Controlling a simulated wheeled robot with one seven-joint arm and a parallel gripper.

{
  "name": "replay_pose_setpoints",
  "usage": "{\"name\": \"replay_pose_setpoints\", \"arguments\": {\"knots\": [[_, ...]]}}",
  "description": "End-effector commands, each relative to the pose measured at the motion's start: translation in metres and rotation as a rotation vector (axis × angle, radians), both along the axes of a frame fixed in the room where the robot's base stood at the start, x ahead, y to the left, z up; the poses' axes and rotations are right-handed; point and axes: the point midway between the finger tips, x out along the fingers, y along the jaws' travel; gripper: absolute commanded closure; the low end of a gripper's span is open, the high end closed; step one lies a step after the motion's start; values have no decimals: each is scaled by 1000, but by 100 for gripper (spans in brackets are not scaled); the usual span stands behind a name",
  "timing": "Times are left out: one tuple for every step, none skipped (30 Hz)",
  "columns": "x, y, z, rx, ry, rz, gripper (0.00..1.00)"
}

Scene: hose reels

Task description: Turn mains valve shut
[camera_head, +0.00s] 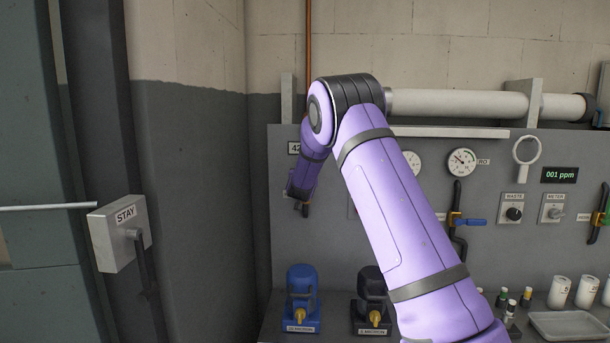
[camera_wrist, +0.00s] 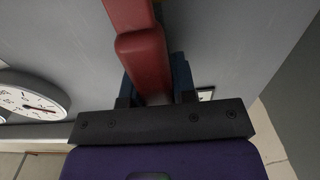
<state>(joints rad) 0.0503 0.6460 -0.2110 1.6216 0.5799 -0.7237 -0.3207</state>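A red lever handle (camera_wrist: 143,62) runs from the top of the wrist view down between the fingers of my gripper (camera_wrist: 158,88). The dark fingers lie close along both sides of it, with no clear gap, so my gripper looks shut on it. The pivot end of the handle is out of view. In the head view my gripper (camera_head: 300,205) hangs at the left part of the grey panel, below the bent purple arm.
The grey panel (camera_head: 400,240) carries gauges (camera_head: 462,161), a blue-handled valve (camera_head: 468,221) and knobs. A blue unit (camera_head: 302,298) and a black unit (camera_head: 371,302) stand below. A "STAY" box (camera_head: 119,234) stands at left. A white dial (camera_wrist: 30,97) is left in the wrist view.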

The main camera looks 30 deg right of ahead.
Motion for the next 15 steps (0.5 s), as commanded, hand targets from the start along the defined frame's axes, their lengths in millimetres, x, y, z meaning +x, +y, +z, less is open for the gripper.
{"name": "replay_pose_setpoints", "arguments": {"knots": [[0, 0, 0, 0, 0, 0, 100], [0, 0, 0, 0, 0, 0, 100], [0, 0, 0, 0, 0, 0, 100], [0, 0, 0, 1, -1, 0, 100], [0, 0, 0, 2, -2, 0, 100], [0, -1, 0, 5, -3, 0, 100], [-1, -1, 0, 8, -6, 0, 100], [-1, -1, 0, 13, -9, 0, 100], [-2, -2, 0, 20, -13, -1, 100], [-2, -3, 0, 27, -18, -1, 100], [-3, -4, 0, 36, -24, -1, 100], [-3, -5, 0, 48, -32, -1, 100], [-4, -6, 0, 60, -41, -1, 100], [-5, -8, 0, 74, -50, -1, 100], [-6, -9, 0, 94, -63, -1, 100]]}}
